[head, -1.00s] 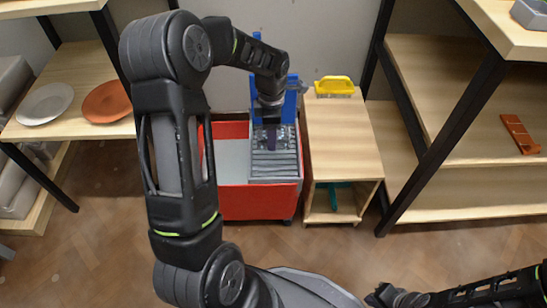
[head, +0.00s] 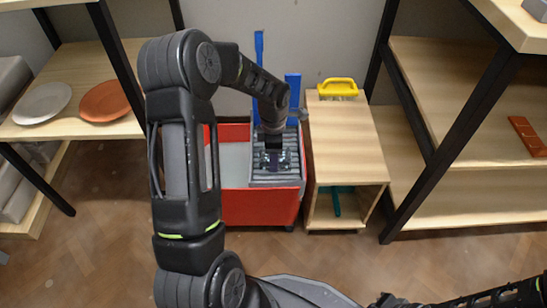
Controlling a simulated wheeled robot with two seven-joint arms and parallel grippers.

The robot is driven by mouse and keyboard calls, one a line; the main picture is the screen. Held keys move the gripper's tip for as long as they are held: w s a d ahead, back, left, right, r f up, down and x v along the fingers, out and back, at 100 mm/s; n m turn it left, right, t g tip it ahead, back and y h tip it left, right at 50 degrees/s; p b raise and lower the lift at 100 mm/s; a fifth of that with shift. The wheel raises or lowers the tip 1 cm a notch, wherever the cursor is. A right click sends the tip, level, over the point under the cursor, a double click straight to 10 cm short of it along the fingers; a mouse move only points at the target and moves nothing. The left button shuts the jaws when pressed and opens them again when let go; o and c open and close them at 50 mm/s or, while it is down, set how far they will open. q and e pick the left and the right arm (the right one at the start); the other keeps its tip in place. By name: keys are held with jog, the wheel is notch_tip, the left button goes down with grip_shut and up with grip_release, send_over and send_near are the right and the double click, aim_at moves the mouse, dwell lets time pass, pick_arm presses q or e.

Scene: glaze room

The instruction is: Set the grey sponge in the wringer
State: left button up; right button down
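The wringer (head: 275,180) is a grey ribbed unit with blue upright parts, set on the right part of a red cart (head: 258,206) in the head view. My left gripper (head: 274,162) points down at the wringer's top, over its ribbed middle. Its fingers are small and dark here, and I cannot tell whether they are open or shut. I cannot make out the grey sponge; the gripper and arm cover part of the wringer. Only part of my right arm shows at the bottom right, and its gripper is out of view.
A wooden stand (head: 346,140) with a yellow-handled item (head: 338,88) on top is close beside the cart's right side. The floor in front is clear.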

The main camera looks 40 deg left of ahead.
pick_arm(q)
jog(key=shift+f, duration=0.15)
jog(key=o, duration=1.5)
jog(key=shift+c, duration=0.2)
jog(key=shift+r+p, duration=0.35)
jog(key=shift+r, duration=0.35)
notch_tip(320, 180, up, 11)
jog(key=p, duration=0.4)
